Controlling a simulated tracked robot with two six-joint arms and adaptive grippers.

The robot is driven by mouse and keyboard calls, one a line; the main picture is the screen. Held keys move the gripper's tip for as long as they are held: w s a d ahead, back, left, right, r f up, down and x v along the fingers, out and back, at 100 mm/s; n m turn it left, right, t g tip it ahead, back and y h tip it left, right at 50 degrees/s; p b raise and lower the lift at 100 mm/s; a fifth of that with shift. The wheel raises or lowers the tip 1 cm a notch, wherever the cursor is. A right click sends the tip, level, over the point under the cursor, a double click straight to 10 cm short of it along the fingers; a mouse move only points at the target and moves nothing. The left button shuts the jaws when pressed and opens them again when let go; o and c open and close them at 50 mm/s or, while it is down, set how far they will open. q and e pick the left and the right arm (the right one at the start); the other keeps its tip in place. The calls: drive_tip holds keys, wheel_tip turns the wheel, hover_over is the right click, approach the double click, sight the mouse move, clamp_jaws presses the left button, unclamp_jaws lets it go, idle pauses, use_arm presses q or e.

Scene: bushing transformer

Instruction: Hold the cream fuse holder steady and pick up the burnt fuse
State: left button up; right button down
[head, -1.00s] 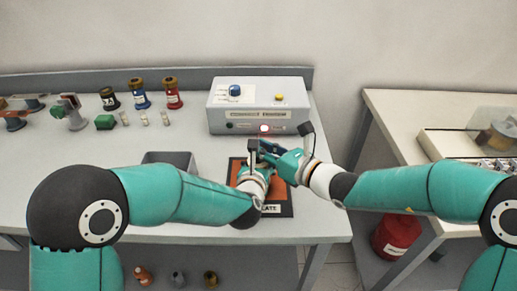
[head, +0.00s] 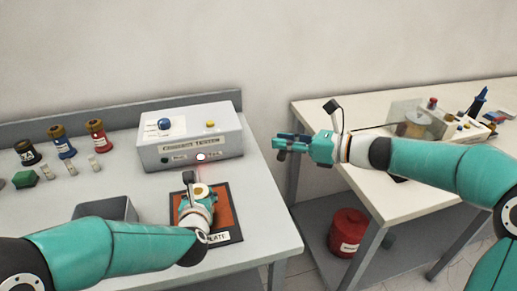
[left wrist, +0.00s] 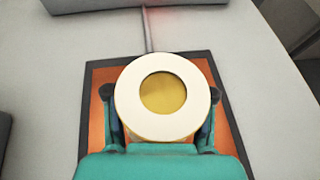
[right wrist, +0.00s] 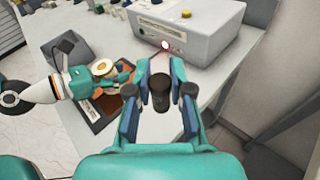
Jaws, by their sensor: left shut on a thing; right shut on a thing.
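The cream fuse holder (left wrist: 128,100) is a round ring with a yellowish hollow inside. It stands over the orange plate, and its top also shows in the head view (head: 201,190). My left gripper (head: 198,200) is shut around the holder, with one finger on each side in the left wrist view. My right gripper (head: 290,146) is shut on the burnt fuse (right wrist: 160,92), a dark cylinder between its fingers. It holds the fuse in the air, to the right of the holder and clear of it. The holder's lower part is hidden in the left wrist view.
A grey tester box (head: 188,138) with a lit lamp stands behind the orange plate (head: 227,212). A grey bin (head: 105,208) is left of the plate. Small fuses and coloured holders stand further left. A second table (head: 330,120) is at right, with a gap between.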

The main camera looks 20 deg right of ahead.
use_arm(q)
drive_tip(key=shift+r, duration=0.1)
use_arm(e)
drive_tip(key=shift+d+r+h, duration=0.3)
drive_tip(key=shift+d, duration=0.2)
drive_tip(key=shift+d+r+n+h, duration=0.3)
drive_tip(key=shift+d+n, duration=0.2)
drive_tip(key=shift+d, duration=0.2)
drive_tip(key=shift+f, duration=0.1)
use_arm(q)
drive_tip(key=o, duration=1.6)
drive_tip(key=shift+c, duration=0.2)
